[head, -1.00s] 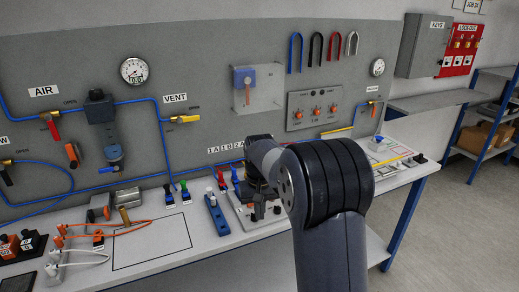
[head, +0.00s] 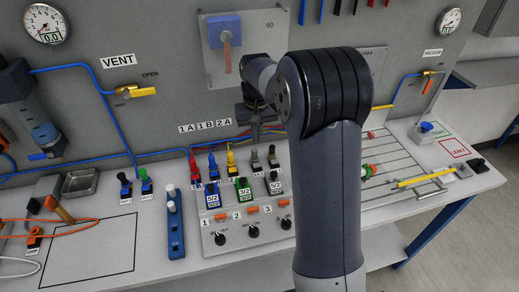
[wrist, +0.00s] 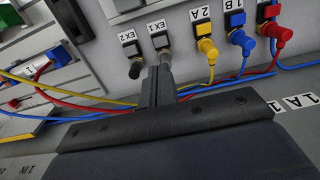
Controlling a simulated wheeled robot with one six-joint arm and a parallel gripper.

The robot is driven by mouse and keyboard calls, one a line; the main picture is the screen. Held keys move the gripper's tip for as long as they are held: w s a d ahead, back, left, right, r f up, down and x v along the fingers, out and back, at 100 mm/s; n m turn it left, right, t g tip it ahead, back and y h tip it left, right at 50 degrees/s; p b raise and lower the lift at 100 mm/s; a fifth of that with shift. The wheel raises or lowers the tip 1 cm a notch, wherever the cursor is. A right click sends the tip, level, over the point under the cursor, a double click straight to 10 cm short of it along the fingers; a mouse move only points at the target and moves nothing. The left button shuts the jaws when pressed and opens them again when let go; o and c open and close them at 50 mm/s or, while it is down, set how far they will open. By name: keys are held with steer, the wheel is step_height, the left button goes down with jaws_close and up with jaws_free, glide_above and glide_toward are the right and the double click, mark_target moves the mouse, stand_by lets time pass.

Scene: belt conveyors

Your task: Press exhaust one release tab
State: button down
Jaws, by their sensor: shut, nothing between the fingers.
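The exhaust one fitting (wrist: 165,58), a grey plug labelled EX 1, stands in the wrist view just beyond my fingertips. My gripper (wrist: 160,74) is shut and empty, with its narrow fingers pointing at this fitting. I cannot tell whether they touch it, and I cannot make out the release tab. The darker exhaust two fitting (wrist: 137,61), labelled EX 2, is close on the left. In the head view, the grey exhaust one fitting (head: 254,163) stands on the valve panel, below my gripper (head: 256,138), which is partly hidden by my wrist.
Yellow (wrist: 207,46), blue (wrist: 243,40) and red (wrist: 276,33) tube fittings stand in a row to the right in the wrist view. Their tubes cross close to my gripper. Valve blocks (head: 243,190) and orange switches sit in front. A blue manifold (head: 174,222) stands left.

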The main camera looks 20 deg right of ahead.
mark_target(257, 165)
stand_by(0.3)
step_height(257, 165, down, 10)
steer(key=shift+r+p, duration=0.1)
steer(key=shift+p, duration=0.6)
steer(key=shift+s+f+b, duration=0.25)
steer(key=shift+f+b, duration=0.55)
steer(key=shift+f, duration=0.3)
step_height(257, 165, up, 11)
steer(key=b, duration=0.1)
steer(key=shift+w+r, duration=0.15)
steer(key=shift+w, duration=0.05)
steer(key=shift+s, duration=0.15)
stand_by(0.4)
